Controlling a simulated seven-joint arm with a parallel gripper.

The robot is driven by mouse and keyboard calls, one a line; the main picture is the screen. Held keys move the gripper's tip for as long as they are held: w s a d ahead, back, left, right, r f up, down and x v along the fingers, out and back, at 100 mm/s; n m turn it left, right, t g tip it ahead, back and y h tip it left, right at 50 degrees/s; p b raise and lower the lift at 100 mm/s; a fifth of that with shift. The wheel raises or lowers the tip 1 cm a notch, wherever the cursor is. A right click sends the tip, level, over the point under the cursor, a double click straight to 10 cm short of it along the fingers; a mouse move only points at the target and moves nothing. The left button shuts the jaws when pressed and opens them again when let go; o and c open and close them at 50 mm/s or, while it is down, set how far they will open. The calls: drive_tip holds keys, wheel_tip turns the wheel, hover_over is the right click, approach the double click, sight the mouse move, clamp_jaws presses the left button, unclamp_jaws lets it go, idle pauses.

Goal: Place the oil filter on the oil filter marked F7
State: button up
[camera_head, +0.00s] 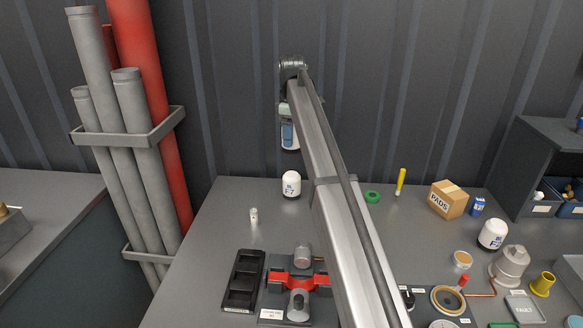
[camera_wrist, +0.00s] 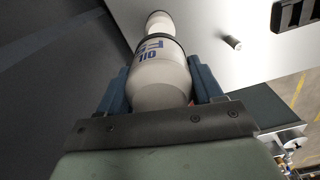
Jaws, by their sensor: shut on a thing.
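A white oil filter with blue lettering and a dark band (camera_wrist: 155,75) is in my gripper (camera_wrist: 160,88), between its two blue fingers. In the head view my gripper (camera_head: 288,132) points down, and the arm partly hides the held filter. The white oil filter marked F7 (camera_head: 291,184) stands upright on the table directly below it in the picture, with a visible gap. In the wrist view a white rounded top (camera_wrist: 158,20), apparently the F7 filter, shows beyond the far end of the held filter. The held filter's full marking is not readable.
Another white filter (camera_head: 492,234) stands at the right, near a PADS box (camera_head: 448,199). A small white cylinder (camera_head: 254,215) stands left of F7. A black tray (camera_head: 243,282) and a red-clamped fixture (camera_head: 298,281) are in front.

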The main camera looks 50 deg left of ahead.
wheel_tip(320, 180, down, 9)
drive_tip(key=shift+f, duration=0.1)
idle(0.4)
drive_tip(key=shift+f, duration=0.1)
drive_tip(key=o, duration=1.2)
drive_tip(key=shift+o, duration=0.2)
wheel_tip(320, 180, up, 12)
drive_tip(key=shift+r, duration=0.15)
